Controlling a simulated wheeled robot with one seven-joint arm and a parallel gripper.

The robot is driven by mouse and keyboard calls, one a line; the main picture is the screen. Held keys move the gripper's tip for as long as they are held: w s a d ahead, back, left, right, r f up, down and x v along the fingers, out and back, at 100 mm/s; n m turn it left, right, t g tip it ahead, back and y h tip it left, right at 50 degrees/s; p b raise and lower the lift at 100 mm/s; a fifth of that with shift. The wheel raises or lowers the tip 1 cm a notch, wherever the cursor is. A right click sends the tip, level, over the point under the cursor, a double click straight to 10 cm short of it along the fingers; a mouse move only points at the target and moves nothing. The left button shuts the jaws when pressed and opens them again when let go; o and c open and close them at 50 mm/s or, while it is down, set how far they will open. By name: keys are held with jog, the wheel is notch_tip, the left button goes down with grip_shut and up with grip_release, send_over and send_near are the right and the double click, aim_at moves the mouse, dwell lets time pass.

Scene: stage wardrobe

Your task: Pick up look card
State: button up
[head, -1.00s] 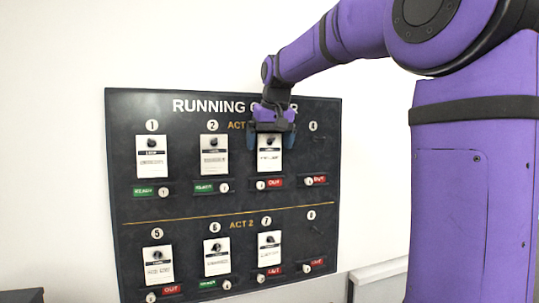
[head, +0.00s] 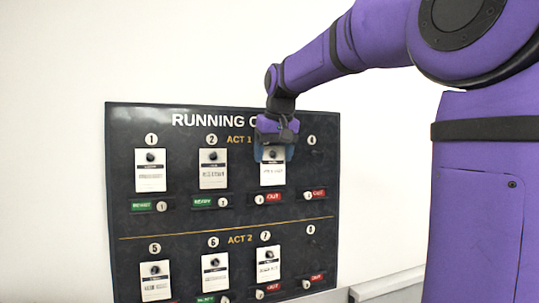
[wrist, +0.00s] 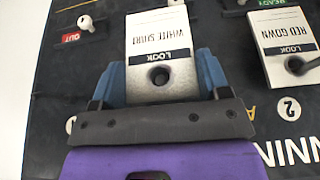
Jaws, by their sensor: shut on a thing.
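The look card in slot 3 (head: 272,174) is white with a dark band. In the wrist view, the card (wrist: 158,35) reads "LOOK" and "WHITE SHIRT" and has a dark round hole or peg near its band. My gripper (head: 274,152) is at the card's upper part. In the wrist view, the blue fingers of my gripper (wrist: 161,75) press on the card's two side edges. The card is upright, close to the black board (head: 180,228). I cannot tell whether it is clear of its peg.
A "RED GOWN" card (wrist: 287,45) hangs on a dark peg beside the held card, in slot 2. Several other cards hang in both rows, including one in slot 7 (head: 268,268). Slot 4 (head: 312,155) holds no card. Red and green tags with white knobs sit below the slots.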

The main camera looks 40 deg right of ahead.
jog(key=s+a, duration=0.4)
jog(key=s, duration=1)
jog(key=s+a, duration=0.4)
jog(key=s, duration=0.9)
jog(key=shift+s, duration=0.35)
